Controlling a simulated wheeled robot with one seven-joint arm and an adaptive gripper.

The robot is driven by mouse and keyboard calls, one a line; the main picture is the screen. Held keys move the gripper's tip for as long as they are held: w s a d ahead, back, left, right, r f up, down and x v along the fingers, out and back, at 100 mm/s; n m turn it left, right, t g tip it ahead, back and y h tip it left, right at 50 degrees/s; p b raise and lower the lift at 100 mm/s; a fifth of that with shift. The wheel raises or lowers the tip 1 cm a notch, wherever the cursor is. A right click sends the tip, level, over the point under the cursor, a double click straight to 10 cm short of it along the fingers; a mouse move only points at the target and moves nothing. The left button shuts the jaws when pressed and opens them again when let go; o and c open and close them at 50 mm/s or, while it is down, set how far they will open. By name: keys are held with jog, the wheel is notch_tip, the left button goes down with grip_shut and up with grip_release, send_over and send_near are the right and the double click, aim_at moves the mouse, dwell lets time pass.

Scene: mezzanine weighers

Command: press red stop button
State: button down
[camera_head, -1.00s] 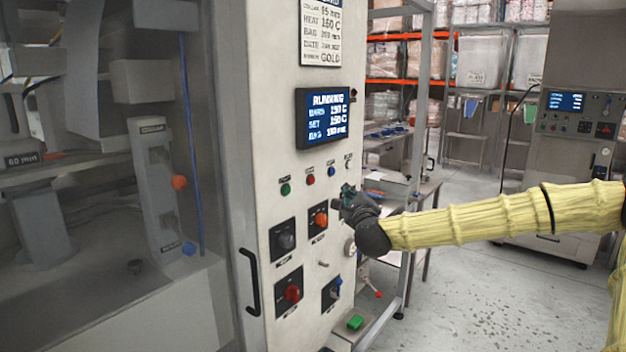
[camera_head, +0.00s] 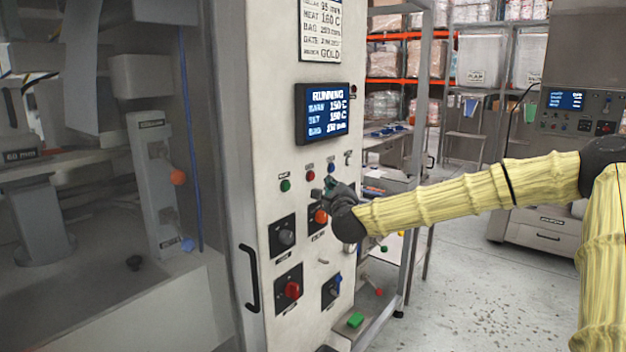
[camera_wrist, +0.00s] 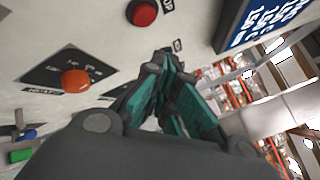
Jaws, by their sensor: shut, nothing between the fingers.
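The red stop button (camera_head: 310,176) is a small round button on the cream machine panel (camera_head: 268,120), between a green button (camera_head: 285,186) and a blue one (camera_head: 331,168), below the display. In the wrist view the red button (camera_wrist: 142,12) shows at the top, beyond the fingertips. My gripper (camera_head: 328,188) is shut and empty, just below and right of the red button in the head view. A gap between fingertips and button shows in the wrist view, where my gripper (camera_wrist: 163,58) points toward the panel.
A display (camera_head: 323,113) reading RUNNING sits above the buttons. An orange-red rotary knob (camera_head: 321,216) is just below my gripper, with a grey knob (camera_head: 286,237) and a red knob (camera_head: 292,290) lower. A door handle (camera_head: 250,280) stands out at the panel's left.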

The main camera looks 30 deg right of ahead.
aim_at(312, 176)
jog(key=shift+w+a+b, duration=0.3)
jog(key=shift+w+b, duration=0.1)
jog(key=shift+w, duration=0.3)
jog(key=shift+w+a+b, duration=0.3)
jog(key=shift+w+b, duration=0.1)
jog(key=shift+w, duration=0.25)
jog(key=shift+w+a+f+b, duration=0.1)
jog(key=shift+w+b, duration=0.15)
jog(key=shift+b, duration=0.15)
dwell(0.3)
jog(key=shift+w+a+b, duration=0.25)
jog(key=shift+w+b, duration=0.15)
jog(key=shift+w, duration=0.1)
dwell(1.0)
jog(key=shift+s, duration=0.15)
dwell(0.3)
jog(key=shift+s+d, duration=0.35)
jog(key=shift+s, duration=0.3)
